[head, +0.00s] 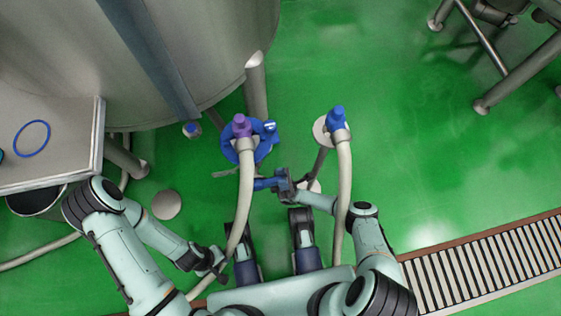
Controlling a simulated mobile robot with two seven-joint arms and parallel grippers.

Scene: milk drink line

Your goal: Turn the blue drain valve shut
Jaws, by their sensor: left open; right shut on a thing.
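A blue valve handle (262,184) shows below the tank in the head view, just under a large blue round fitting (262,150). My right gripper (274,184) reaches in from the right and is shut on the handle. The gripper hides part of it, and how far the valve is turned is hard to tell. My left gripper (216,266) is open, low and left of the handle, close beside a pale hose (243,205).
A purple coupling (241,127) tops that hose at the blue fitting. Another hose (344,175) with a blue coupling (336,117) hangs to the right. The steel tank (200,50) and a table with a blue ring (32,138) fill the left.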

